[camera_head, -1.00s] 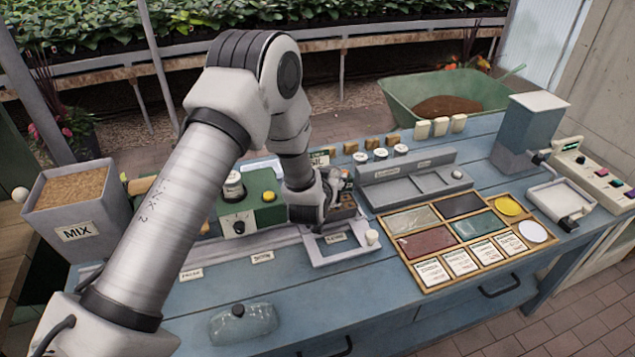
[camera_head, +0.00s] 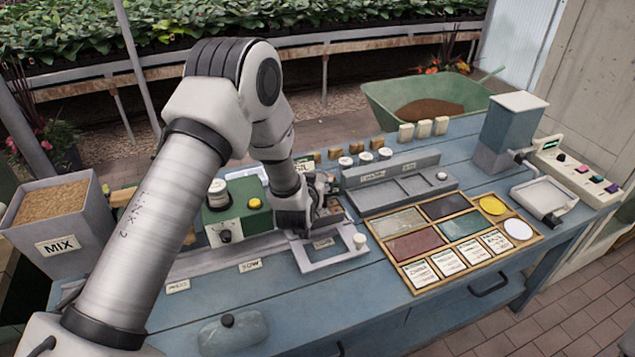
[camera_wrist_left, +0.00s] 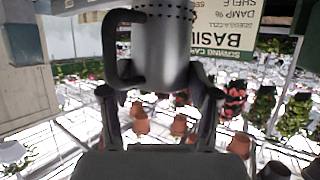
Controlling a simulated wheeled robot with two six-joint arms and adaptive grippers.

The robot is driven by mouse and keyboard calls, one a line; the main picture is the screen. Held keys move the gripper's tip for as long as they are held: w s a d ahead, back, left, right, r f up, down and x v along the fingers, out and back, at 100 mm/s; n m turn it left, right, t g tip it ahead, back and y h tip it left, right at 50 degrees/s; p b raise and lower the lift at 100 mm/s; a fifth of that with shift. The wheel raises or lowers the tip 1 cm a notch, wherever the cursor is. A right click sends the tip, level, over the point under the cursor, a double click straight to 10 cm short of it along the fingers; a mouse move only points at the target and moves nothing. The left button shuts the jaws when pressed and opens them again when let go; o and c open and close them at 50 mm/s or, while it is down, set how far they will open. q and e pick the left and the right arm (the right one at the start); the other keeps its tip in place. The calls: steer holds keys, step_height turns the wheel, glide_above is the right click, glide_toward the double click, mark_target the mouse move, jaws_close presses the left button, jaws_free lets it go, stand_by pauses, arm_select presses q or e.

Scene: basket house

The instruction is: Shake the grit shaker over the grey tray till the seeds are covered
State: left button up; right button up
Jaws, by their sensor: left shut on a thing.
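My left gripper (camera_head: 322,200) is low over the bench, above the back of a pale grey framed tray (camera_head: 304,262). In the left wrist view its fingers (camera_wrist_left: 160,105) are shut on the grit shaker (camera_wrist_left: 165,55), a grey metal cylinder with a dark loop handle on the left. A dotted band on the shaker is near the top edge of that view, where a printed card also reads upside down. In the head view the gripper mostly hides the shaker. I cannot make out seeds or grit in the tray. My right gripper is not in view.
A green box with a yellow knob (camera_head: 236,210) stands just left of the gripper. A wooden sectioned case (camera_head: 455,240) lies to the right. The MIX bin (camera_head: 62,225) is far left. A glassy lidded dish (camera_head: 233,333) is in front. Bare bench lies around the dish.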

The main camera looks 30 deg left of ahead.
arm_select(q)
steer(key=shift+s+a, duration=0.45)
steer(key=shift+w+d+b, duration=0.35)
steer(key=shift+w+d, duration=0.3)
steer(key=shift+w, duration=0.05)
steer(key=shift+w+d+b, duration=0.35)
steer(key=shift+w+d, duration=0.3)
steer(key=shift+w, duration=0.1)
steer(key=shift+w+d, duration=0.2)
steer(key=shift+w, duration=0.05)
steer(key=shift+w+d+b, duration=0.5)
steer(key=shift+w+d, duration=0.6)
steer(key=shift+w, duration=0.2)
